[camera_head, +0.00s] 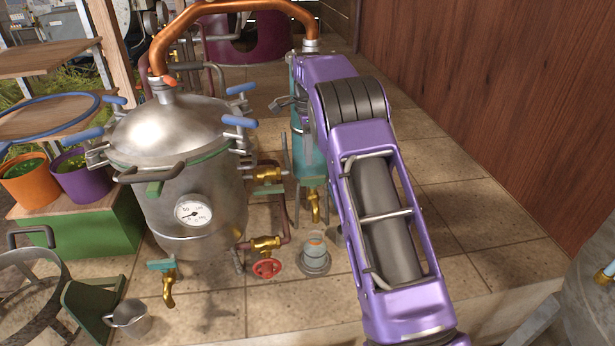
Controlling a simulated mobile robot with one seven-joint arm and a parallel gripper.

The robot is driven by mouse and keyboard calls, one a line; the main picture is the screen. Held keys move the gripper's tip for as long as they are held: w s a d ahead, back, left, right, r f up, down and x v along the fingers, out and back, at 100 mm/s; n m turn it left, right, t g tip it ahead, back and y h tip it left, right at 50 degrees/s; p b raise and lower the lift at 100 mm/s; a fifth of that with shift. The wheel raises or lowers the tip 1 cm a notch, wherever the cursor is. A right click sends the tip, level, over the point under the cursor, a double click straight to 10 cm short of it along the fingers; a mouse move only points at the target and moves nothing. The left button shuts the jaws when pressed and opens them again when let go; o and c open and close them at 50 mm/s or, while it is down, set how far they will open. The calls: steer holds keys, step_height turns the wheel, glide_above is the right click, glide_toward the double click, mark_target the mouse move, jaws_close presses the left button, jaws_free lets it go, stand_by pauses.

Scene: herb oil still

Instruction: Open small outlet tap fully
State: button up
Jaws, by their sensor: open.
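My gripper (287,104) is at the far end of my purple arm, beside the upper part of the teal condenser column (294,150). Only part of its dark fingers shows; it is open, and I see nothing between them. A small brass tap (314,205) hangs at the foot of the column, below my gripper and apart from it. Another brass tap (168,290) with a teal fitting sits low at the front left of the steel still (190,215). The frame does not show which one is the small outlet tap.
A red valve wheel (266,268) and a brass valve (266,174) sit on pipes between still and column. A small cup (314,250) stands on the floor below the column. A metal mug (130,318) stands front left. Tiled floor (500,225) is clear at right.

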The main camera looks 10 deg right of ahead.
mark_target(307, 178)
step_height(307, 178, down, 8)
steer(key=shift+f, duration=0.15)
stand_by(0.3)
jaws_close()
